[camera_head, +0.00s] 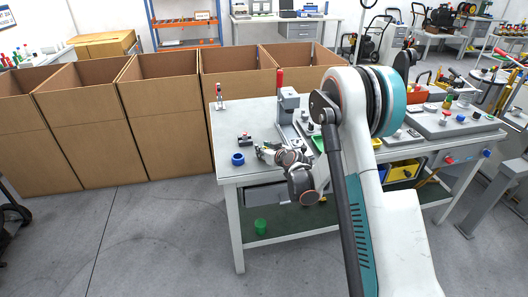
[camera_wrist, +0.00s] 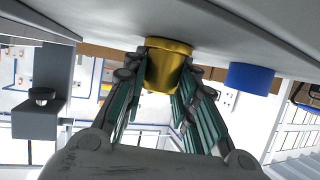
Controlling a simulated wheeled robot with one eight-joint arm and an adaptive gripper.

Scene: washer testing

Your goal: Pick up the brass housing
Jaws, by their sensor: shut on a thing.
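The brass housing (camera_wrist: 166,65) shows in the wrist view as a gold cup-like part between the two fingers of my gripper (camera_wrist: 158,92). The fingers press on its left and right sides. The housing is right at the pale tabletop, which fills the top of this view; I cannot tell whether it still touches it. In the head view my gripper (camera_head: 265,152) is low over the front left part of the table (camera_head: 230,128). The housing cannot be made out there.
A blue ring (camera_head: 238,159) lies on the table beside my gripper; it also shows in the wrist view (camera_wrist: 250,78). A grey press-like fixture (camera_head: 288,112) with a red handle stands behind. Large open cardboard boxes (camera_head: 165,115) stand left.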

